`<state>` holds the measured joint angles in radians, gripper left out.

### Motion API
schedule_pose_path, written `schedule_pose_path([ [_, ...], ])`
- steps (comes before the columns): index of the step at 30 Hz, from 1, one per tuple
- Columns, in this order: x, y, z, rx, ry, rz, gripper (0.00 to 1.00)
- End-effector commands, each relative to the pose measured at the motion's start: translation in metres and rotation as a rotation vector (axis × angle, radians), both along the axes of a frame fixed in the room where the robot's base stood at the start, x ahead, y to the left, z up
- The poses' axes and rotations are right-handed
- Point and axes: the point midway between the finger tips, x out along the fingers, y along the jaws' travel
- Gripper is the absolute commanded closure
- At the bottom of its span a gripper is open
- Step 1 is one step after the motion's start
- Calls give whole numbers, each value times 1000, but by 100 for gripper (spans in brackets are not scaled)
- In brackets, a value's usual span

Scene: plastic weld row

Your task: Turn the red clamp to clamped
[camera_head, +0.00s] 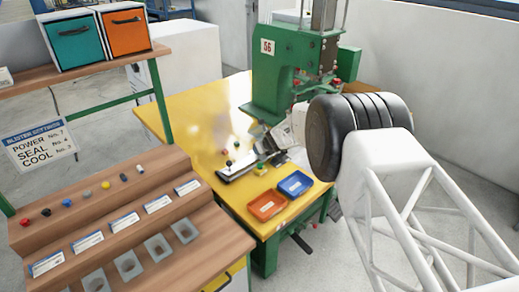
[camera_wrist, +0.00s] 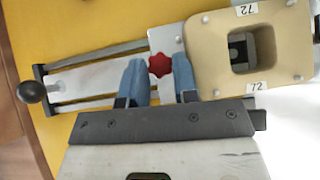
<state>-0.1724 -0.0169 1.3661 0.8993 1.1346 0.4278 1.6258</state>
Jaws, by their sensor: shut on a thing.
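The red clamp (camera_wrist: 159,64) is a lobed red knob on a pale plate between two dark rails, seen in the wrist view. My gripper (camera_wrist: 161,74) is shut on it, with one blue finger on each side. The knob's lower part lies between the fingers. A tan block (camera_wrist: 212,55) with a square opening and labels marked 72 sits just right of the knob. A black ball handle (camera_wrist: 31,92) is at the left end of the rails. In the head view, my arm and the fixture parts crowd together, and I cannot make out the clamp's marking.
The fixture lies on a yellow table (camera_head: 205,105) before a green press (camera_head: 275,75) marked 56. An orange tray (camera_head: 267,205) and a blue tray (camera_head: 295,184) are at the table's front edge. A stepped wooden rack (camera_head: 130,215) with coloured knobs stands left.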

Motion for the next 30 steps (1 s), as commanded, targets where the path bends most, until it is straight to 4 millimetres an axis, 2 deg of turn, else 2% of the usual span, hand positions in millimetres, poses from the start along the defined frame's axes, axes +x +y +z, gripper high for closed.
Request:
schedule_pose_path([
  [2,0,-1,0,0,1,-1,96],
  [3,0,-1,0,0,1,-1,66],
  [7,0,-1,0,-1,1,-1,47],
  [20,0,0,0,1,0,-18,47],
  [30,-2,2,0,0,-1,-144,47],
])
